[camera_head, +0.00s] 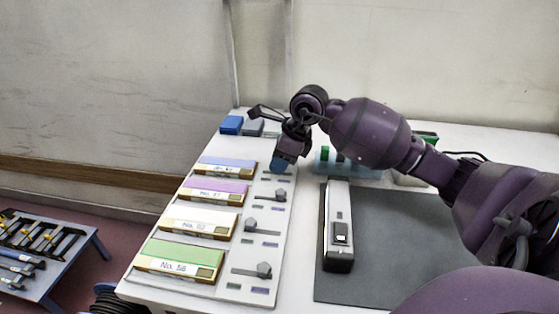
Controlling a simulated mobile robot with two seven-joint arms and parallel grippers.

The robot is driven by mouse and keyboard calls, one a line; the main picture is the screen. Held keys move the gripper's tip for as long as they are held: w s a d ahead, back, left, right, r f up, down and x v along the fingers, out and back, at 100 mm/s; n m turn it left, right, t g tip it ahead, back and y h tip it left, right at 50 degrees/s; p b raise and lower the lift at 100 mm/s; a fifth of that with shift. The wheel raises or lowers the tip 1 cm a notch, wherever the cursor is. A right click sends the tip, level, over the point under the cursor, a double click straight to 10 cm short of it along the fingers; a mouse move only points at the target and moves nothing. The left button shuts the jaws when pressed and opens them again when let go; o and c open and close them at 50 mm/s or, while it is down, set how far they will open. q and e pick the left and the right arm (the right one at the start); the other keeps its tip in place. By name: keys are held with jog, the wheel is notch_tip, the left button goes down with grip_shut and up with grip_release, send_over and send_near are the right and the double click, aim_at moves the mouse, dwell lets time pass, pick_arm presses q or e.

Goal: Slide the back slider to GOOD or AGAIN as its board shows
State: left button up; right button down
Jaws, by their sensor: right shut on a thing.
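A white panel (230,286) on the table holds a column of boards, each with a slider beside it. The back board (226,167) has a blue top and a small label that is hard to read. My right gripper (280,165) points down at the back row, just right of that board, and is shut on the back slider's knob. The gripper hides the knob and most of its track. Small label plates (268,179) show beside it, too small to read. My left gripper is not in view.
Sliders with dark knobs (280,195) stand beside the purple, white and green boards, close in front. A grey-and-black device (338,225) lies on a dark mat (400,235) to the right. Blue and grey blocks (232,125) sit behind the panel.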

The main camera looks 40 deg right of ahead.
jog(key=shift+w+a, duration=0.8)
jog(key=shift+w, duration=0.15)
jog(key=c, duration=1.3)
grip_release()
jog(key=o, duration=0.4)
jog(key=shift+w+a, duration=0.1)
jog(key=shift+c, duration=0.2)
jog(key=p+v, duration=0.1)
jog(key=v, duration=1)
jog(key=shift+p, duration=0.35)
